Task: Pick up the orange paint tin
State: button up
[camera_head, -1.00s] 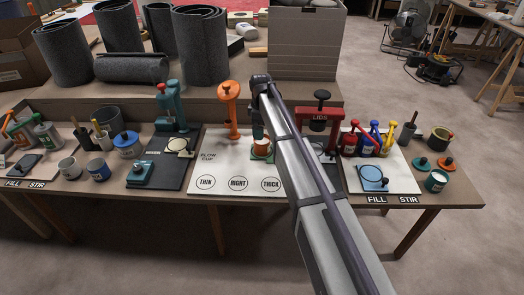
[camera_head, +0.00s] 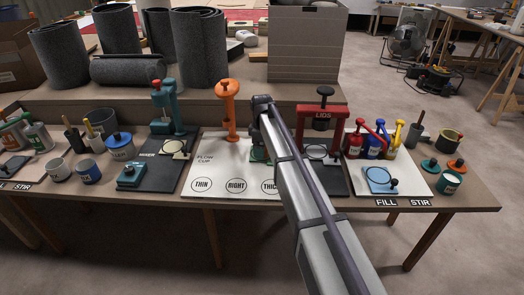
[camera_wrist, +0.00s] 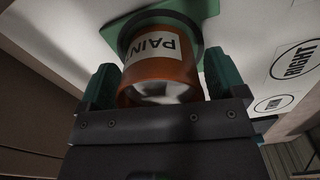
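The orange paint tin (camera_wrist: 160,66) shows in the wrist view with a white "PAINT" label, upside down in the picture. Its pale open end faces my gripper. It stands at a green base (camera_wrist: 112,30). My gripper's (camera_wrist: 163,72) two green fingers are spread on either side of the tin, close to its walls; I see no clear grip on it. In the head view my arm comes in from the lower right and its end (camera_head: 262,105) is above the white flow cup board (camera_head: 215,160). The tin is not clearly visible there, hidden behind my arm.
An orange stand (camera_head: 229,115) is just left of my arm. A red press (camera_head: 322,115) is close on its right. The teal mixer press (camera_head: 165,105) is farther left, and red, blue and yellow bottles (camera_head: 375,140) are at the right.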

jog(key=c, duration=1)
jog(key=shift+r, duration=0.1)
